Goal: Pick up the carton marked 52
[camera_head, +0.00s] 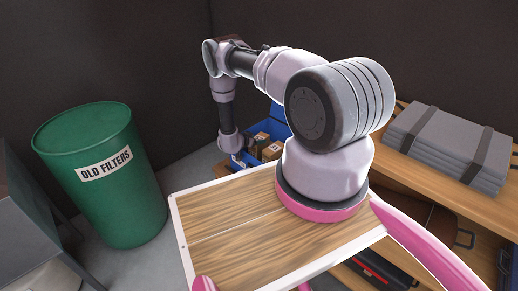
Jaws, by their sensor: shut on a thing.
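My arm reaches over to the blue bin (278,113), and its wrist hangs down at the bin's left side. My gripper (250,143) is small and dark here, partly hidden by the wrist, and is shut on a brown carton (258,139). Another brown carton (271,151) sits just right of it in the bin. The cartons' markings are too small to read, so I cannot tell which one is marked 52. I cannot tell whether the held carton is clear of the bin floor.
Dark walls close off the back. Grey floor shows between drum and bin.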

